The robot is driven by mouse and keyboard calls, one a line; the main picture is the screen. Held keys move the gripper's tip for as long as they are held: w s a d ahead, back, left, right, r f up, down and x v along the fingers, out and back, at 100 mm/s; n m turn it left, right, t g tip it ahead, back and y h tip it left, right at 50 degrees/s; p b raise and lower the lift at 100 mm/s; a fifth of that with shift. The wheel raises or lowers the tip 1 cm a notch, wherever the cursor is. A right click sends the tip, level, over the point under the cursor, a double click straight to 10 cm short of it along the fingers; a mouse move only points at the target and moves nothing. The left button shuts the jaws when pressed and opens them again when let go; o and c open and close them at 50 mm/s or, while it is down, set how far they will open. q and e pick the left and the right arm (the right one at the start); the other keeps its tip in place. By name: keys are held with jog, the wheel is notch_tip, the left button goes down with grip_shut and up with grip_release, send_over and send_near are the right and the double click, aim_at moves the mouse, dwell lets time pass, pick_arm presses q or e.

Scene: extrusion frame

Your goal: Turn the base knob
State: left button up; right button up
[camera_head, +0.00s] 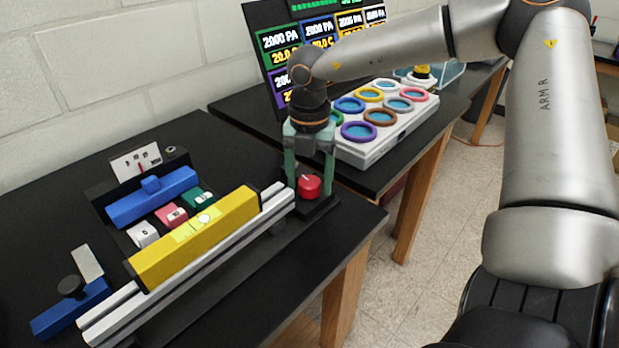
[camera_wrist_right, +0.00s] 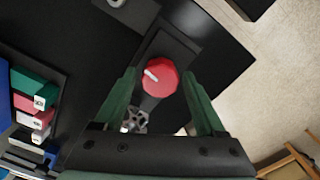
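The base knob is a red knob (camera_head: 309,186) on a black plate at the right end of the rail assembly. My right gripper (camera_head: 311,182) points down over it, with its green fingers on either side. In the right wrist view the red knob (camera_wrist_right: 160,77) carries a white mark pointing to the upper left. The right gripper's fingers (camera_wrist_right: 158,80) are spread apart there, with gaps to the knob on both sides. No contact with the knob shows. My left gripper is in neither view.
A yellow block (camera_head: 195,238) sits along the aluminium rail (camera_head: 225,250) left of the knob. A blue block (camera_head: 152,196) and small coloured blocks lie behind it. A white tray with coloured rings (camera_head: 385,140) and a display panel (camera_head: 275,50) stand on the far table.

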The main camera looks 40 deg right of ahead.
grip_shut()
dwell(0.3)
